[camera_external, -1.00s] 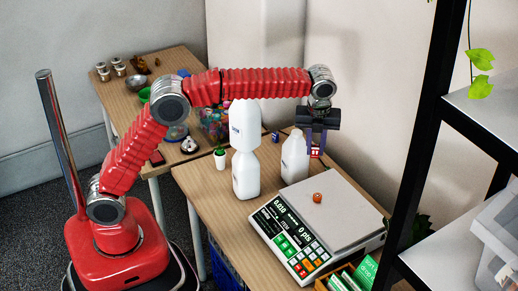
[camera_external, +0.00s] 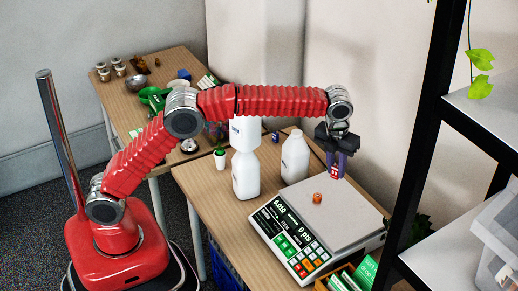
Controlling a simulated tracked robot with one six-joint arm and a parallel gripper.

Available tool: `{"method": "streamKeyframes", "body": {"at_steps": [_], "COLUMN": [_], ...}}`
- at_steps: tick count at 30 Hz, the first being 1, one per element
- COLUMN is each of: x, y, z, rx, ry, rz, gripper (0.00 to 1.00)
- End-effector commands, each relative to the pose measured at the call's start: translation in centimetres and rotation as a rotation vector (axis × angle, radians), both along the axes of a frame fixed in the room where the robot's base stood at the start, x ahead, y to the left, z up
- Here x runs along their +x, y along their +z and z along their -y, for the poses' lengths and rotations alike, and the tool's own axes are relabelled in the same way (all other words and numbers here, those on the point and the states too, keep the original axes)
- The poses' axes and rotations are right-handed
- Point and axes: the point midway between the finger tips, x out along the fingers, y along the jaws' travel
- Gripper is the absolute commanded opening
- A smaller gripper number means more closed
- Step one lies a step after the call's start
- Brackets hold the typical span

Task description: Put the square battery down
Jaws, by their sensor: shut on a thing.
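My gripper (camera_external: 337,160) points down above the back part of the scale, its dark purple fingers close together. It is shut on a small red and white thing (camera_external: 335,172), which looks like the square battery and is largely hidden by the fingers. It appears to be near the scale's back edge; I cannot tell whether it touches the plate. The scale (camera_external: 345,222) has a wide grey plate and a front panel with a display and coloured keys. A small orange-red thing (camera_external: 317,198) lies on the plate, apart from my gripper.
White bottles (camera_external: 295,158) stand left of the scale, with one stacked on another (camera_external: 246,176). A small potted plant (camera_external: 220,158) is beside them. A box with green packets (camera_external: 352,278) is at the scale's front right. A black-framed shelf (camera_external: 440,130) rises at right.

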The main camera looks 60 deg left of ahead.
Motion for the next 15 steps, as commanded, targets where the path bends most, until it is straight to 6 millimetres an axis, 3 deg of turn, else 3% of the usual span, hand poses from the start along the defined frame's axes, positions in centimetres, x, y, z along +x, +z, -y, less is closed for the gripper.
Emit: {"method": "streamKeyframes", "body": {"at_steps": [12, 15], "x": [-0.1, 0.0], "y": [-7.5, -8.4], "z": [0.0, 0.0], "rx": [0.001, -0.001], "ry": [0.001, 0.002], "rz": [-0.003, -0.001], "gripper": [0.0, 0.0]}}
